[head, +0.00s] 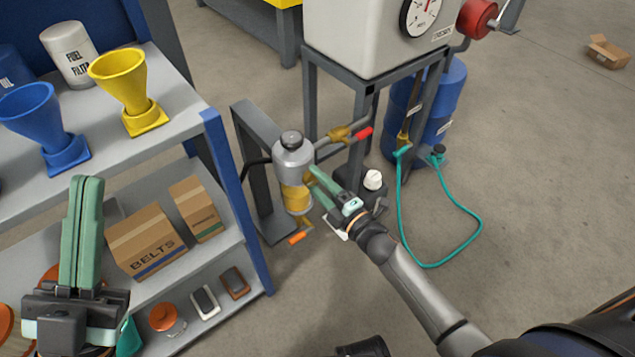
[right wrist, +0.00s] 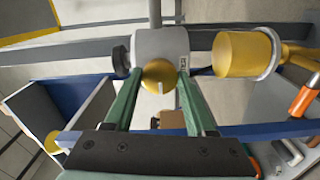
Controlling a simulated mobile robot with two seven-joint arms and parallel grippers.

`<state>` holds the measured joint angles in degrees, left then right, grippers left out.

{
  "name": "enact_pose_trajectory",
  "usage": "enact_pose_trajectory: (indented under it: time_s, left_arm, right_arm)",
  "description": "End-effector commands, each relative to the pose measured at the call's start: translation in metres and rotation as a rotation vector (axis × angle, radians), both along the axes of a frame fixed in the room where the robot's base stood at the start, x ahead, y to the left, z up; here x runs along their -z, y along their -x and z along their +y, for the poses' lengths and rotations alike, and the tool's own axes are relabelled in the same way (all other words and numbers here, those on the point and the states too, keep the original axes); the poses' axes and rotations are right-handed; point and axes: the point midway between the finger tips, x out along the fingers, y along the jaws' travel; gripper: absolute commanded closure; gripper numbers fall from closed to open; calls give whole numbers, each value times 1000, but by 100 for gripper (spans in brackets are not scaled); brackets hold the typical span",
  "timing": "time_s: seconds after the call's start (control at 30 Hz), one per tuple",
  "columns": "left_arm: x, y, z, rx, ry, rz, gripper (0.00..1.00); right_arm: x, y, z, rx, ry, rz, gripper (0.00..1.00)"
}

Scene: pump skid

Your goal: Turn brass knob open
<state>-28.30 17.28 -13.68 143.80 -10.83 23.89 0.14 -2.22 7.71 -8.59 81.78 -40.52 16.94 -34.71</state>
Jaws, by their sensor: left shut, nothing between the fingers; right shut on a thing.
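The brass knob (right wrist: 160,75) is a round ball with a pale mark on its face, on the side of a grey cylindrical filter head (right wrist: 160,45). My right gripper (right wrist: 160,82) has its green fingers on both sides of the knob and is shut on it. In the head view the grey filter head (head: 293,157) stands upright with a black cap and a yellow bowl (head: 296,198) below. My right gripper (head: 316,183) reaches it from the right and mostly hides the knob there. My left gripper (head: 88,182) is shut and empty, pointing up before the shelf.
A blue-posted shelf (head: 207,118) with funnels and boxes (head: 145,240) fills the left. A red-handled valve (head: 362,134) and an orange handle (head: 297,237) are close to the filter. A grey tank (head: 355,45) stands behind; a teal hose (head: 470,245) lies on otherwise open floor.

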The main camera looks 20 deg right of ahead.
Motion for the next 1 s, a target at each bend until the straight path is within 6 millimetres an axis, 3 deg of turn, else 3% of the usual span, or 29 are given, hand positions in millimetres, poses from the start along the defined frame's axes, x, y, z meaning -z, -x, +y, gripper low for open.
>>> enact_pose_trajectory:
  time_s: [0.4, 0.43, 0.7, 1.0]
  left_arm:
    - [-1, 0, 0, 0, 0, -2, 100]
    - [-1, 0, 0, 0, 0, -2, 100]
    - [-1, 0, 0, 0, 0, -4, 100]
    - [-2, 0, 0, -1, -1, -5, 100]
  right_arm:
    - [1, 1, 0, 0, 12, -2, 100]
    - [1, 1, 0, 0, 12, -2, 43]
    - [1, 0, 0, 0, 10, -2, 15]
    - [0, 3, -1, 0, 8, -1, 15]
